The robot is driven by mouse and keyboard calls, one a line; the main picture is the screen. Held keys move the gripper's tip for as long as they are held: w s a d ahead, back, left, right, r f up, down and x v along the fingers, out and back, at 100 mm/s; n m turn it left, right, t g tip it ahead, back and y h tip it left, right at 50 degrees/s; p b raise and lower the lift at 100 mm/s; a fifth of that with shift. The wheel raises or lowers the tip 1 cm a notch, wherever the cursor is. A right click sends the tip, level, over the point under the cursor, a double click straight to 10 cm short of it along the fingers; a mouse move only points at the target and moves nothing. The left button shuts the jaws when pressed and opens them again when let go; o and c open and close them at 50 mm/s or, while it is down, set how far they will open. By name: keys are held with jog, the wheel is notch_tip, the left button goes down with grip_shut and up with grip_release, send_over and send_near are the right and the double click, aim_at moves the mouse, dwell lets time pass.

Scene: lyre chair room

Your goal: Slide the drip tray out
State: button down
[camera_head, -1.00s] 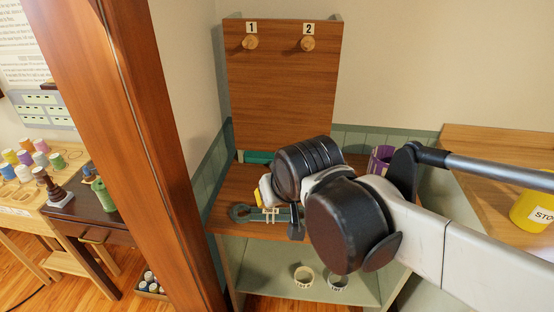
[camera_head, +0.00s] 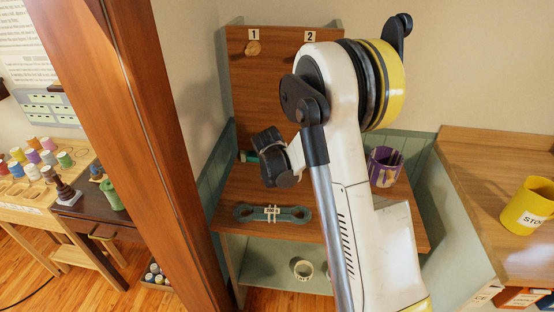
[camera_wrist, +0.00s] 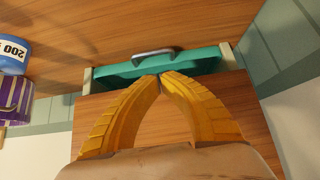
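The teal drip tray (camera_wrist: 195,62) lies across the upper middle of the wrist view, between two pale side rails. A grey handle (camera_wrist: 155,54) stands on its face. A small teal piece of it shows in the head view (camera_head: 250,157), at the foot of the numbered board, mostly hidden by my arm. My gripper (camera_wrist: 160,76) has two yellow fingers whose tips meet with nothing visible between them. The tips appear just below the handle in the picture; I cannot tell whether they touch the tray. The fingers are hidden in the head view.
A blue tin (camera_wrist: 13,55) is at left in the wrist view. A wooden post (camera_head: 150,150) rises at left.

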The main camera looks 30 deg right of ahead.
jog(key=b+x, duration=0.3)
jog(key=x, duration=0.7)
jog(key=shift+b, duration=0.35)
